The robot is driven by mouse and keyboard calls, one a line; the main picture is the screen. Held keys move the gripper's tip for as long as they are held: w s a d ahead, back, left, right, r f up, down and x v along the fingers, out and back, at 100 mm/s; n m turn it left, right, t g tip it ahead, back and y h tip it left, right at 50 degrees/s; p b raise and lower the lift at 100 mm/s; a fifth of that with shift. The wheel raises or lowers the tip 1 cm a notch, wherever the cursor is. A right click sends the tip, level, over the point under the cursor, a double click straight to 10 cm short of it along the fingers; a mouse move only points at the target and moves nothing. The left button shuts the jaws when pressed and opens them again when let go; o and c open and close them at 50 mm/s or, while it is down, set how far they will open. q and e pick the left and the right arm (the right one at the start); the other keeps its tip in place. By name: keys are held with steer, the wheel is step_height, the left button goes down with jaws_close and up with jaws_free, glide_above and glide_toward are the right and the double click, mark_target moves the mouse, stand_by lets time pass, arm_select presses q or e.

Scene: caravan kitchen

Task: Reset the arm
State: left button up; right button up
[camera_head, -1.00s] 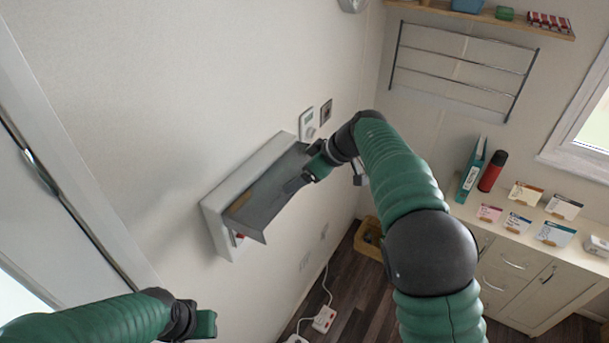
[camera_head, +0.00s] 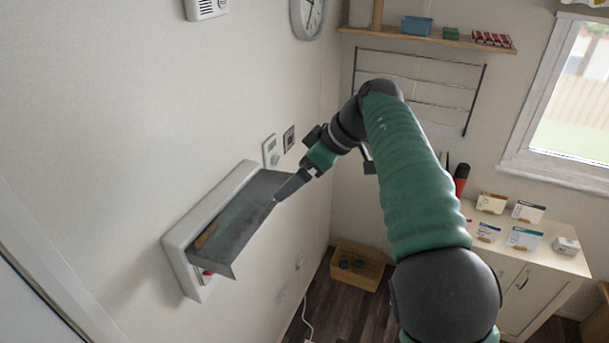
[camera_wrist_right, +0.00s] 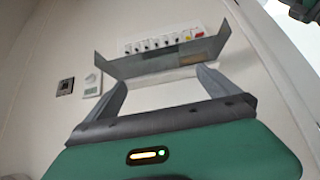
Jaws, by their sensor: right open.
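My right gripper (camera_head: 291,187) is at the wall box, beside the right end of its grey flap (camera_head: 243,229) in the head view. In the right wrist view its two fingers (camera_wrist_right: 163,88) stand wide apart with nothing between them, and the flap (camera_wrist_right: 205,62) spans beyond their tips. The box (camera_head: 184,237) is white and fixed to the wall, with its flap hanging open. Inside it a row of switches (camera_wrist_right: 168,42) shows in the right wrist view, one of them red. Whether a finger touches the flap is unclear. My left gripper is out of view.
A thermostat (camera_head: 271,151) and a dark wall plate (camera_head: 289,138) are just beyond the box. A yellow crate (camera_head: 357,268) is on the dark floor. A rail rack and shelf hang at the back.

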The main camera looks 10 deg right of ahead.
steer(key=v, duration=0.3)
steer(key=shift+w, duration=0.1)
steer(key=shift+a, duration=0.1)
